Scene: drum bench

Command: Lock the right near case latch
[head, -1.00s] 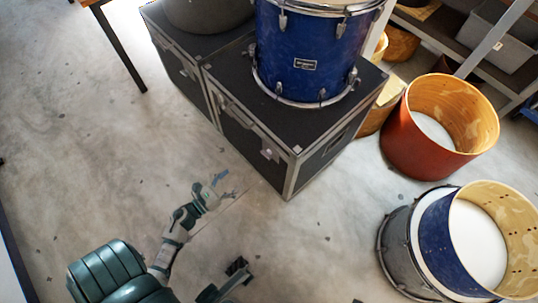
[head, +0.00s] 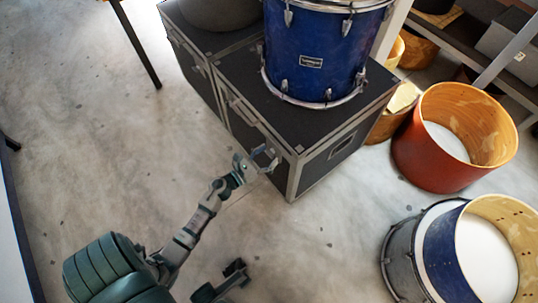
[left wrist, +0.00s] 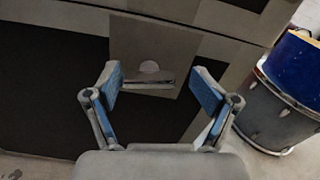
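The black case (head: 322,158) with metal edges stands in the middle of the head view. In the left wrist view its front face shows a grey latch plate (left wrist: 143,45) with a pale round part and a narrow bar (left wrist: 148,86) below it. My left gripper (head: 256,161) is at that front face near the near corner, and hides the latch in the head view. In the left wrist view my left gripper (left wrist: 159,86) is open, its blue-padded fingers on either side of the bar. Contact is not clear.
A blue drum (head: 315,55) stands on the case. A second case (head: 190,62) adjoins it at the left. An orange drum shell (head: 430,160) and a grey drum (head: 402,255) with a blue shell stand at the right.

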